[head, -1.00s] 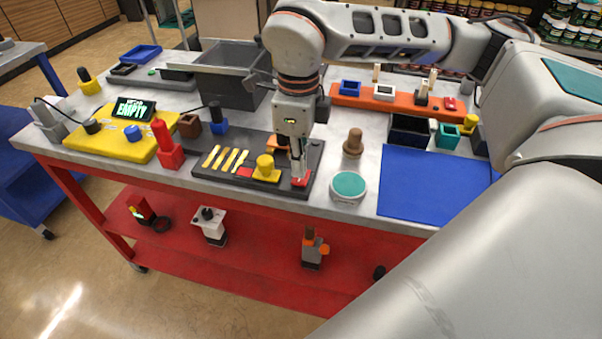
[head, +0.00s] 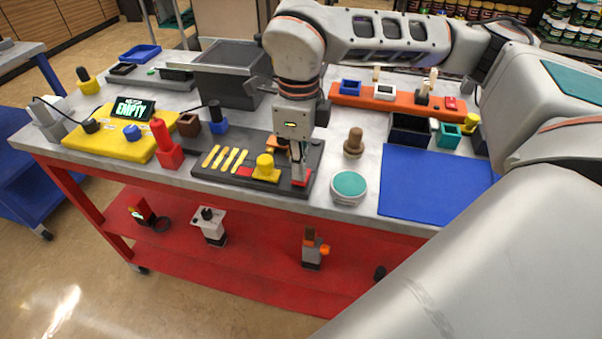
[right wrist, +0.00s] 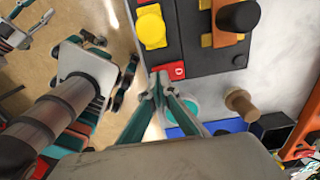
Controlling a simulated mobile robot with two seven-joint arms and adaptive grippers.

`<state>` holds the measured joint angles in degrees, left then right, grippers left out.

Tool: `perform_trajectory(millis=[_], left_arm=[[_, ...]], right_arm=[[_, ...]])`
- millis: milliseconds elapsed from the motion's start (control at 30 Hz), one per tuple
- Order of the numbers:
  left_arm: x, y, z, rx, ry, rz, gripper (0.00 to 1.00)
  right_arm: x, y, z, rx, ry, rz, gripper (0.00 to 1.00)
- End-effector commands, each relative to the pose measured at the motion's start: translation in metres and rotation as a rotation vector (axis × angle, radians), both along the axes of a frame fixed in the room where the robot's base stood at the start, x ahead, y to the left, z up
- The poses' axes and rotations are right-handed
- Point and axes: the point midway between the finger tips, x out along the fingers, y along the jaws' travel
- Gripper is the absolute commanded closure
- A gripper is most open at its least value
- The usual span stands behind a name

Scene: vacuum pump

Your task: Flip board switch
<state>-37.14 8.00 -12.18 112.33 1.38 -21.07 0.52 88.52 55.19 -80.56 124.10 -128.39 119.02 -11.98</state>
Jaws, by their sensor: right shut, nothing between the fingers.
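The dark grey board (head: 217,173) lies near the table's front edge. A red switch (head: 307,178) sits at its front right corner. In the right wrist view the red switch (right wrist: 171,71) carries a pale mark, and the board (right wrist: 205,68) extends above and to the right. My right gripper (head: 299,180) points down at the switch, shut and empty. In the right wrist view its fingertips (right wrist: 158,82) meet right beside the switch; whether they touch it I cannot tell. The fingers partly cover the switch in the head view. My left gripper is not in view.
The board also bears a yellow knob (head: 265,166) and several yellow strips (head: 225,158). A round teal-topped jar (head: 349,187) and a brown peg (head: 354,143) stand close to the right. A blue mat (head: 435,180) lies further right, bare.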

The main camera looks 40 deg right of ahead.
Motion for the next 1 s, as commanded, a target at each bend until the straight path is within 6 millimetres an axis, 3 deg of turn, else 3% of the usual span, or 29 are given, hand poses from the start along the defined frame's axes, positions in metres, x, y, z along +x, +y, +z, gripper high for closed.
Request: perform_trajectory(millis=[1000], left_arm=[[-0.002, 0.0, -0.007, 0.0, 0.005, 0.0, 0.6]], right_arm=[[0.0, 0.0, -0.012, 0.0, 0.0, 0.0, 1.0]])
